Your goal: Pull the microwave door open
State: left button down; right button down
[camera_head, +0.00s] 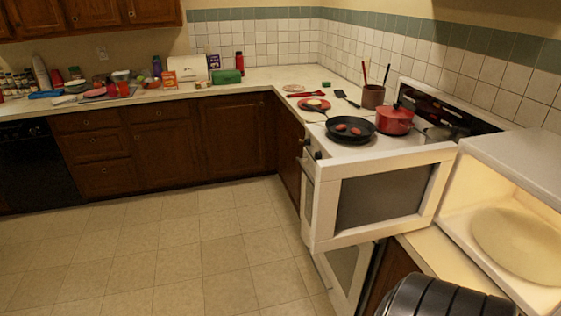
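The white microwave (520,160) stands on the counter at the right edge, partly cut off by the frame. Its door (385,196) stands wide open, swung out to the left with its dark window panel facing the camera. The lit interior shows a pale round turntable (518,243), with nothing seen on it. The open door hides part of the stove front. A dark ribbed part of my own body shows at the bottom right. Neither of my grippers is in view, so whether one touches the door cannot be seen.
The stove holds a black pan (349,129) and a red pot (394,120) behind the door. Spatulas, a red plate (314,105) and a utensil crock (373,96) stand near. The back counter (255,83) is cluttered at left. The floor (190,250) is clear.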

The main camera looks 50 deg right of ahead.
aim_at(361, 198)
jog(key=i+l+z, duration=0.1)
jog(key=i+z, duration=0.25)
jog(key=i, duration=0.3)
jog(key=i+z, duration=0.3)
jog(key=i, duration=0.4)
jog(key=i+j+z, duration=0.35)
jog(key=i, duration=0.3)
